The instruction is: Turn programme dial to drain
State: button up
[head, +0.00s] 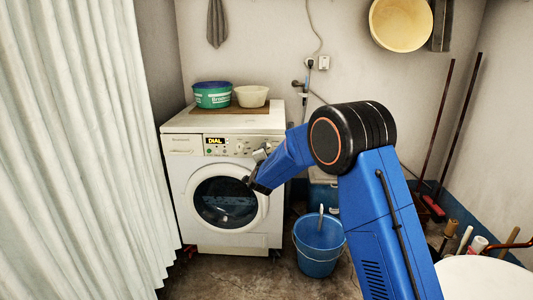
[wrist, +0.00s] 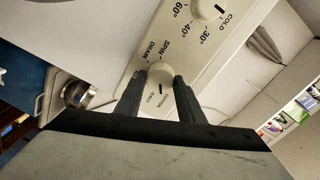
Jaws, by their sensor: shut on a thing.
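The white washing machine (head: 228,230) stands against the back wall, with its control panel along the top front. In the wrist view the round white programme dial (wrist: 161,72) sits between the two dark fingers of my gripper (wrist: 160,78), which is shut on it. Printed words around the dial include DRAIN, SPIN, EASY and COTTON. A dark pointer mark shows on the dial's lower side in the picture, toward EASY and COTTON and away from DRAIN. In the head view my arm largely hides the right end of the panel. The display (head: 215,141) reads DIAL.
A second knob (wrist: 208,8) with temperature marks is close by on the panel. A green tub (head: 212,98) and a cream bowl (head: 251,96) stand on the machine. A blue bucket (head: 318,250) is on the floor at right. A pale curtain (head: 75,150) hangs at left.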

jog(key=m, duration=2.5)
jog(key=shift+d+m, duration=0.15)
jog(key=shift+m, duration=0.15)
dwell(0.4)
jog(key=o, duration=1)
jog(key=shift+o, duration=0.2)
jog(key=shift+s, duration=0.1)
